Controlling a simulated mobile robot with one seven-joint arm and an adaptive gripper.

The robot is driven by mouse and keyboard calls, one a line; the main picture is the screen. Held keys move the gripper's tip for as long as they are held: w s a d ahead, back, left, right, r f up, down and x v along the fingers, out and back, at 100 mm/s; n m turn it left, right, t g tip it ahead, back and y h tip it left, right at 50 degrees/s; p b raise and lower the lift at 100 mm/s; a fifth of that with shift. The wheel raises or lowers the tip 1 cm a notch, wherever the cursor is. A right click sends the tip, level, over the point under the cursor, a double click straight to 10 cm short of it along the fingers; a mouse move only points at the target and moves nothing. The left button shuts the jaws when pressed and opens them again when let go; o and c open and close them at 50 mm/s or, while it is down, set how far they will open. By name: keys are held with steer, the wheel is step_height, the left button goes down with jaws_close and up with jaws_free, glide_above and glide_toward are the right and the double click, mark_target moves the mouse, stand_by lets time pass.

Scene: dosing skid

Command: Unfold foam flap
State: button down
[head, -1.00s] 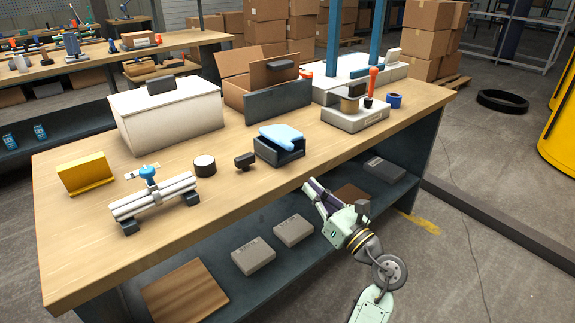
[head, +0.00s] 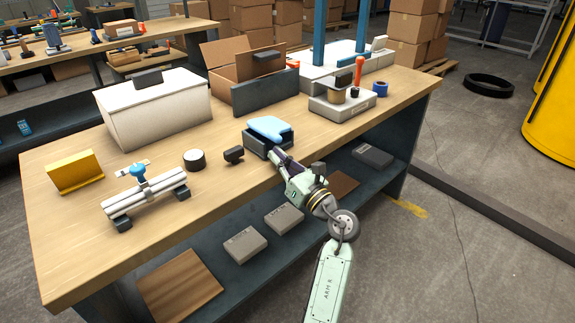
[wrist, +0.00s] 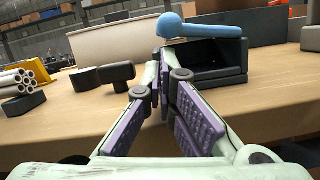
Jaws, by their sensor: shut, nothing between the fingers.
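A light-blue foam flap (head: 270,127) lies over the top of a small dark open-fronted box (head: 254,143) near the front edge of the workbench. In the wrist view the flap (wrist: 198,28) shows as a slab with a rounded left end, above the box's dark opening (wrist: 205,62). My gripper (head: 275,158) is at the bench's front edge, just in front of the box and below the flap. Its purple-padded fingers (wrist: 165,95) are closed together and empty. They overlap the box's left front in the wrist view; I cannot tell whether they touch it.
A small black knobbed part (head: 233,155) and a black-sided round puck (head: 194,159) sit left of the box. White rods in a holder (head: 145,195) lie further left. A grey stamp base (head: 341,107) stands right. The lower shelf (head: 190,240) lies below the bench top.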

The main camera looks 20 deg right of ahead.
steer(key=shift+w+a+r, duration=0.1)
steer(key=shift+w+a, duration=0.05)
steer(key=shift+w, duration=0.25)
steer(key=shift+r, duration=0.1)
steer(key=shift+r+p, duration=0.3)
steer(key=shift+p, duration=0.1)
steer(key=shift+r, duration=0.15)
